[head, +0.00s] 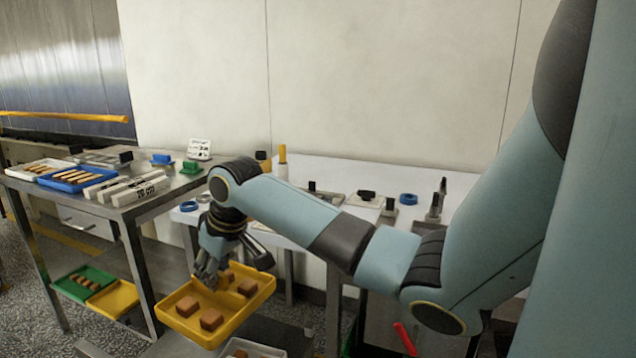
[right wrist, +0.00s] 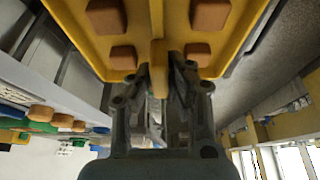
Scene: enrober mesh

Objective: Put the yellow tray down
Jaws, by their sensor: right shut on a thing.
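The yellow tray (head: 232,303) hangs in front of the white table, near the right end of the steel table, with several brown blocks on it. It looks slightly tilted in the head view. My right gripper (head: 212,277) is at the tray's far-left side. In the right wrist view, the right gripper (right wrist: 168,75) is shut on the upright yellow piece at the middle of the edge of the yellow tray (right wrist: 143,28). Brown blocks show on both sides of that piece. My left gripper is not in view.
The steel table (head: 145,206) at left bears a blue tray (head: 98,183), a white tray (head: 22,169) and white bars. Green (head: 72,291) and yellow trays lie on its lower shelf. The white table (head: 330,172) holds small tools. Another white tray (head: 275,353) shows below the held tray.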

